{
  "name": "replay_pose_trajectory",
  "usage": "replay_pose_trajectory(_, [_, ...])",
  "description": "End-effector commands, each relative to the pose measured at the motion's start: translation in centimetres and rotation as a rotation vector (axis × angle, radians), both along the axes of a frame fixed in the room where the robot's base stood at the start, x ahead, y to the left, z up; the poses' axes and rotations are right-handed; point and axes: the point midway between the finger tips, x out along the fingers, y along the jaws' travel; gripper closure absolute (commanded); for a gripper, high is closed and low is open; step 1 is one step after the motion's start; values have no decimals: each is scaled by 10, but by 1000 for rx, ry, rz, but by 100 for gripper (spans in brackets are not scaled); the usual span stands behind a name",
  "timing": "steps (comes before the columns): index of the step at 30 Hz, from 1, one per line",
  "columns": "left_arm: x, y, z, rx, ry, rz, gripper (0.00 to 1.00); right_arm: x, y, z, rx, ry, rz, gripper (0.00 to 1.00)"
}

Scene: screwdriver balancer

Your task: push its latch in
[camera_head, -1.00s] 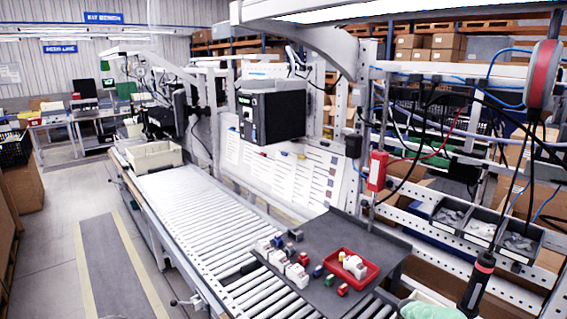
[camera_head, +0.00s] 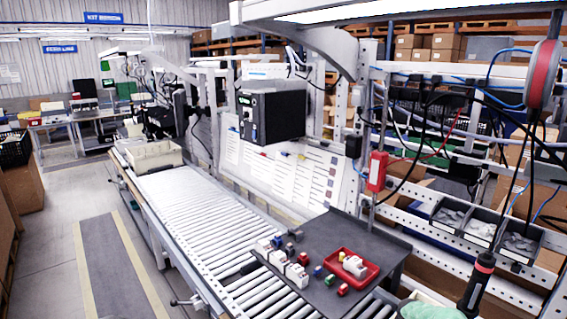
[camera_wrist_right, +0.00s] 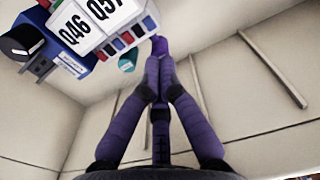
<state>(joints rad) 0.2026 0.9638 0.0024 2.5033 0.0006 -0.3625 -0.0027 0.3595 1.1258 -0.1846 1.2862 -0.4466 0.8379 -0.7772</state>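In the right wrist view, my right gripper (camera_wrist_right: 157,80) shows as two dark purple-tinted fingers that come together at their ends. It looks shut, and I see nothing clearly held. Just beyond and left of the fingertips is a device with white labels marked Q46 and Q57 (camera_wrist_right: 88,25), a row of small coloured parts, a blue side and a black round knob (camera_wrist_right: 20,42). I cannot tell whether the fingertips touch it. No latch can be made out for certain. Neither gripper shows in the head view.
A dark tray table (camera_head: 335,232) holds a red tray (camera_head: 331,264) and several small blocks. A black screwdriver (camera_head: 477,285) hangs at the right below a red and grey reel (camera_head: 544,75). A roller conveyor (camera_head: 190,205) runs left, mostly clear, to a beige bin (camera_head: 153,157).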

Motion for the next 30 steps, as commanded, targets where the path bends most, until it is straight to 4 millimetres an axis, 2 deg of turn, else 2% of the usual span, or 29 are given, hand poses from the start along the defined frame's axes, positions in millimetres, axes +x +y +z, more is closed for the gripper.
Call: replay_pose_trajectory(30, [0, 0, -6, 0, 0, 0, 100, 0, 0, -8, 0, 0, 0, 100])
